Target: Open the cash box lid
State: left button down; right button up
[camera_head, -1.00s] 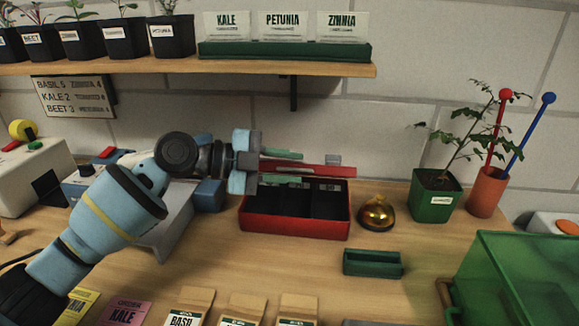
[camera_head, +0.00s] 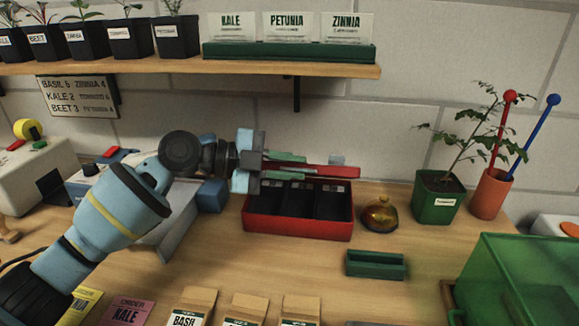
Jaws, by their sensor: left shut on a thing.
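The red cash box (camera_head: 297,225) stands on the wooden bench in the middle of the head view. Its dark compartments are visible. Its red lid (camera_head: 335,171) is raised above the back of the box and shows as a thin strip, nearly edge-on. A small grey piece shows at its top right. My left gripper (camera_head: 300,165) reaches in from the left. Its two greenish fingers are shut on the left part of the lid, one above and one below in the picture. The fingers hide part of the lid. My right gripper is not in view.
A brass bell (camera_head: 380,216) and a small green tray (camera_head: 375,265) are right of the box. A potted seedling (camera_head: 437,197) and a green crate (camera_head: 520,280) are farther right. A wooden shelf (camera_head: 190,67) overhangs behind. Seed packets (camera_head: 245,308) line the front.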

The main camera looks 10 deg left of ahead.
pick_arm(q)
jog(key=shift+w+r, duration=0.15)
jog(key=shift+r, duration=0.1)
jog(key=shift+w+r+n, duration=0.5)
jog(key=shift+r, duration=0.1)
jog(key=w+r+n, duration=0.1)
jog(key=w+r+g, duration=0.1)
jog(key=w, duration=0.1)
jog(key=shift+d+r+n+g+y, duration=0.1)
jog(key=shift+n+g+y, duration=0.2)
jog(key=shift+n, duration=0.1)
jog(key=shift+w+r, duration=0.15)
jog(key=shift+w, duration=0.2)
jog(key=shift+w+r+b, duration=0.25)
jog(key=shift+w+b, duration=0.05)
jog(key=shift+w, duration=0.3)
jog(key=shift+w+r+b, duration=0.25)
jog(key=shift+w+b, duration=0.05)
jog(key=shift+w, duration=0.3)
jog(key=shift+w+r, duration=0.15)
jog(key=shift+w, duration=0.3)
